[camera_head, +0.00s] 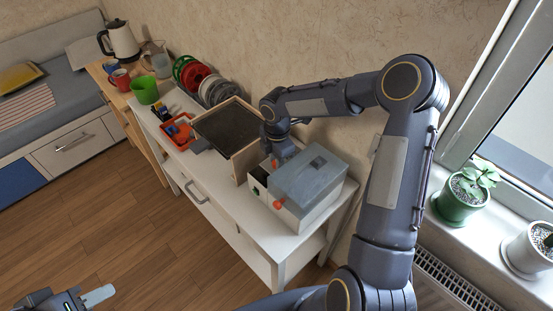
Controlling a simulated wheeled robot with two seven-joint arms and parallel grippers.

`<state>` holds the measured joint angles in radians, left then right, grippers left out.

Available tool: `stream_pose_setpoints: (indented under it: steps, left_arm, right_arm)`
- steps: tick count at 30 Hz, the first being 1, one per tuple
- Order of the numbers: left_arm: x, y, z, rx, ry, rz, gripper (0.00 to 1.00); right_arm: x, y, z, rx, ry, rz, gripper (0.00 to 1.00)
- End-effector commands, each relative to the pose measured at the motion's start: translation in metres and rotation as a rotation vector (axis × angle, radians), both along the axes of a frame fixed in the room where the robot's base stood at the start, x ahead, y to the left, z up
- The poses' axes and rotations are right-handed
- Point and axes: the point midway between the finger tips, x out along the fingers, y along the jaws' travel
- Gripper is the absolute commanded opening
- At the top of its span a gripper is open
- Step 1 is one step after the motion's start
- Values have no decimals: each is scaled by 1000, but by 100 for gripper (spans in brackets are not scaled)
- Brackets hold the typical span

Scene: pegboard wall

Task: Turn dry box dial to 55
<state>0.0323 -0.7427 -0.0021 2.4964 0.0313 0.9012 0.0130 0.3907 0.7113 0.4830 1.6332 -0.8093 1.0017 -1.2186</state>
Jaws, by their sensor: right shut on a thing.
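The dry box (312,176) is a white box with a grey lid on the right end of the white table. An orange-red knob (278,203) sticks out from its front left face; no dial numbers are readable. My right gripper (281,157) reaches down at the box's back left edge. It is shut on a small orange part (274,163) there, mostly hidden by the gripper; I cannot tell whether this is the dial. My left gripper (97,296) is low at the bottom left, far from the box; its opening cannot be made out.
A wooden-framed dark panel (229,125) stands close left of the box. A red-orange tray (177,131), filament spools (192,74) and a green cup (145,90) lie further left. Potted plants (463,197) line the windowsill at right. The floor in front is clear.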

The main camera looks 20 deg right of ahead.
Motion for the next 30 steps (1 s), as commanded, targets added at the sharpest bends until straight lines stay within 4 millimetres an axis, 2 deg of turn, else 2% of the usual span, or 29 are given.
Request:
stream_pose_setpoints:
  steps: [8,18,30]
  left_arm:
    - [0,0,-16,0,0,0,36]
    - [0,0,-35,0,0,0,36]
    - [0,0,-49,0,0,0,36]
  right_arm:
    - [1,1,-2,0,-3,-178,0]
    - [1,1,-2,1,-3,-497,0]
    - [0,1,-1,1,-2,-825,0]
